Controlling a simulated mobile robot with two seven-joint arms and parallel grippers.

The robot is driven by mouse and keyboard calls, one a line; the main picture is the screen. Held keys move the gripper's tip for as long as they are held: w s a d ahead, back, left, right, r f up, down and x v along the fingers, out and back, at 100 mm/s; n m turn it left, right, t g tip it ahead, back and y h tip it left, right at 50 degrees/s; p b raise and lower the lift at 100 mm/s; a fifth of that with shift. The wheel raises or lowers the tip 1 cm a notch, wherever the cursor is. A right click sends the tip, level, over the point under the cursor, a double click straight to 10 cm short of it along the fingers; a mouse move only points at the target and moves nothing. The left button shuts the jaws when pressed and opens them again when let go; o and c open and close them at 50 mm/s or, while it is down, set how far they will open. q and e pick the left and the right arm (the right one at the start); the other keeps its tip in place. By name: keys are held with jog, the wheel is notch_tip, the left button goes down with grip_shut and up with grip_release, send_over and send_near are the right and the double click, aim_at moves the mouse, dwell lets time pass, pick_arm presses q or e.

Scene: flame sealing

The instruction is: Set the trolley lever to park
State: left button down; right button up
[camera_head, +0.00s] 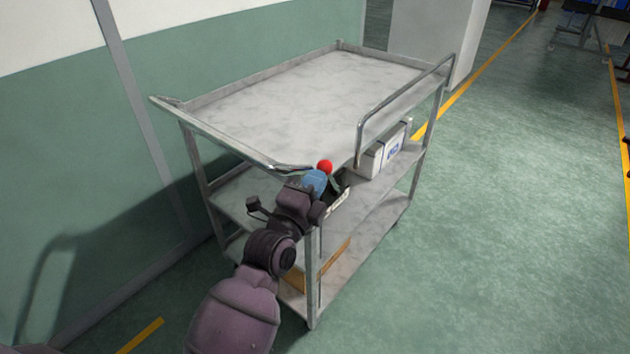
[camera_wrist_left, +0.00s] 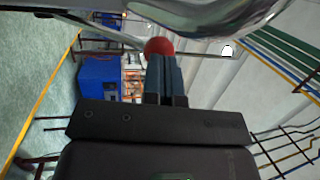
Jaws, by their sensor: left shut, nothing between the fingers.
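The trolley (camera_head: 290,100) is a grey metal cart with several shelves, standing beside the wall. The lever shows as a red ball knob (camera_head: 325,166) at the trolley's near corner, just under the top. Its stem is mostly hidden. My left gripper (camera_head: 318,179) is at that corner with its blue fingers shut and empty. The fingertips are right at the knob. In the left wrist view the red knob (camera_wrist_left: 158,46) appears just beyond the tips of the shut fingers (camera_wrist_left: 164,62). I cannot tell whether they touch. My right gripper is not in view.
A white box (camera_head: 383,152) sits on the middle shelf. A bent metal rail (camera_head: 405,92) rises along the top's right side. The green and white wall (camera_head: 60,130) is close on the left. Open green floor (camera_head: 520,200) lies to the right.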

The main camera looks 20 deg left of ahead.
aim_at(327, 164)
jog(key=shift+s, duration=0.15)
